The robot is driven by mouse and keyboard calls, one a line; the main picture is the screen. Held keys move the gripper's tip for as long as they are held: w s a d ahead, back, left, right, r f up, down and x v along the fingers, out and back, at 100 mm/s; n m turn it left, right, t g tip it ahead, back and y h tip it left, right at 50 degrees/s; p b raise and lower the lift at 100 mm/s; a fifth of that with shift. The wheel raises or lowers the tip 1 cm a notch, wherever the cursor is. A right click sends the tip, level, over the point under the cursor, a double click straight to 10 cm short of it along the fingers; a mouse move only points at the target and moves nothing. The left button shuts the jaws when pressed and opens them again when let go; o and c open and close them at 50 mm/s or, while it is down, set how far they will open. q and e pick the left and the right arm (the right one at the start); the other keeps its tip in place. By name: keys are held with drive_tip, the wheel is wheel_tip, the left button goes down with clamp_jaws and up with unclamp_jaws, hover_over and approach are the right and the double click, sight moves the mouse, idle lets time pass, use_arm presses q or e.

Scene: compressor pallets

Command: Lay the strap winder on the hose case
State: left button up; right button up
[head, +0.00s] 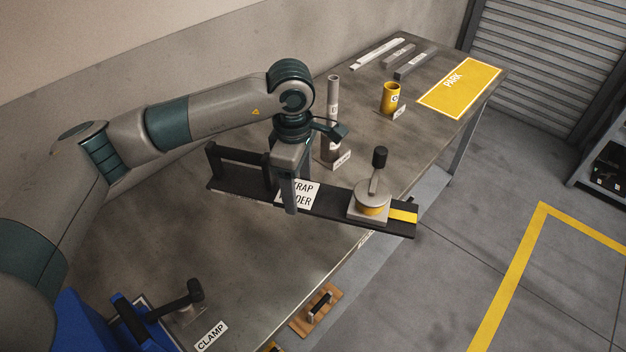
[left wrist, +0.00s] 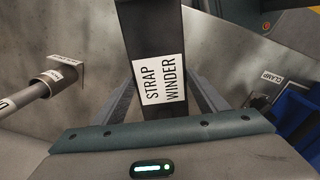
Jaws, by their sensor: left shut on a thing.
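The strap winder (head: 330,208) is a long dark bar with a white label, an upright handle at its left end and a cranked drum (head: 371,195) towards its right end, beside a yellow band. My left gripper (head: 289,200) is shut on the bar near the label and holds it over the table's front part, its right end past the edge. In the left wrist view the labelled bar (left wrist: 162,82) runs between the fingers. No thing labelled as the hose case shows. My right gripper is not in view.
The grey table (head: 170,225) carries a grey tube (head: 333,105), a yellow cup (head: 390,97), grey bars and a yellow PARK mat (head: 460,87). A clamp (head: 180,302) stands front left. Below the front edge is a wooden block with a black handle (head: 320,307).

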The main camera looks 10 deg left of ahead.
use_arm(q)
drive_tip(key=s+a+r+m, duration=0.1)
drive_tip(key=s+a+m, duration=1)
drive_tip(key=m, duration=0.4)
drive_tip(key=shift+a+m, duration=0.4)
drive_tip(key=shift+a, duration=0.1)
drive_tip(key=shift+s, duration=0.1)
drive_tip(key=shift+r, duration=0.1)
drive_tip(key=shift+r, duration=0.1)
